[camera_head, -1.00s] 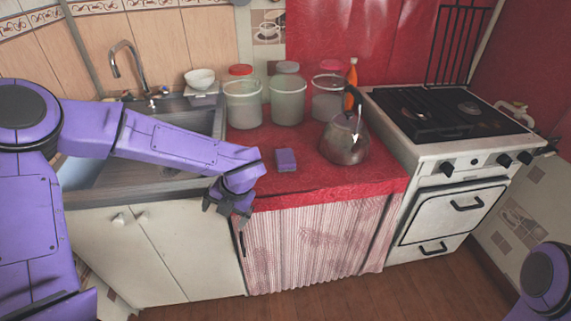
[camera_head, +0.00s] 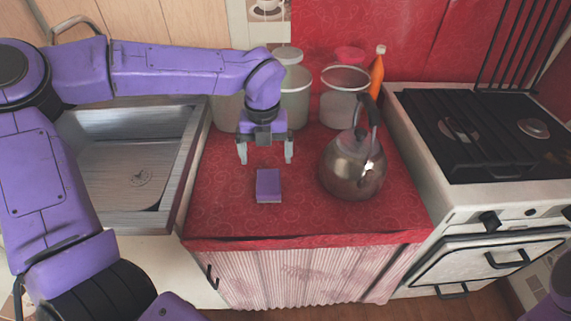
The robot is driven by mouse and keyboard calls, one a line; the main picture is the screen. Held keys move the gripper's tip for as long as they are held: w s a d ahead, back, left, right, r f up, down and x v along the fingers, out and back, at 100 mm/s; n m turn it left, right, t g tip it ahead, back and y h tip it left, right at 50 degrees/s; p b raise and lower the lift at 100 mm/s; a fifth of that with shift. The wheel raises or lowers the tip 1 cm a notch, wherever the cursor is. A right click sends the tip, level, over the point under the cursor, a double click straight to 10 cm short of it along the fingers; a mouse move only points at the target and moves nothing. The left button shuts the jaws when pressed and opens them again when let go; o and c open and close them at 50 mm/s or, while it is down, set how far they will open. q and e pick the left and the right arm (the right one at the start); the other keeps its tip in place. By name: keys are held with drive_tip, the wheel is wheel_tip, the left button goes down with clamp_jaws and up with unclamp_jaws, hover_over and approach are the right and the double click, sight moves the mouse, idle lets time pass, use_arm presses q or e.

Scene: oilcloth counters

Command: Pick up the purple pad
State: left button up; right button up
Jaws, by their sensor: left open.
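The purple pad (camera_head: 268,185) is a small rectangular block lying flat on the red oilcloth counter (camera_head: 225,220), near the middle of it. My left gripper (camera_head: 265,158) hangs above and just behind the pad, fingers pointing down. It is open and empty, with its two fingers spread to either side in line with the pad. It looks apart from the pad. The right gripper does not show.
A metal kettle (camera_head: 352,168) stands close to the right of the pad. Glass jars (camera_head: 296,97) and an orange bottle (camera_head: 377,72) stand at the back. A sink (camera_head: 135,165) is on the left, a stove (camera_head: 480,135) on the right. The counter front is clear.

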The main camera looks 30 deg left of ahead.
sight(269, 181)
use_arm(q)
drive_tip(key=shift+w+f, duration=0.45)
drive_tip(key=shift+f, duration=0.4)
drive_tip(key=shift+s+f, duration=0.35)
drive_tip(key=shift+f, duration=0.25)
drive_tip(key=shift+s+f, duration=0.3)
drive_tip(key=shift+f, duration=0.25)
drive_tip(key=f, duration=0.5)
drive_tip(key=shift+w+d+f, duration=0.1)
drive_tip(key=shift+w+f, duration=0.1)
drive_tip(key=shift+f, duration=0.35)
drive_tip(key=c, duration=1.1)
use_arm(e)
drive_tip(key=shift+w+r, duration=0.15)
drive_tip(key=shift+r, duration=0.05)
use_arm(q)
drive_tip(key=shift+r, duration=0.1)
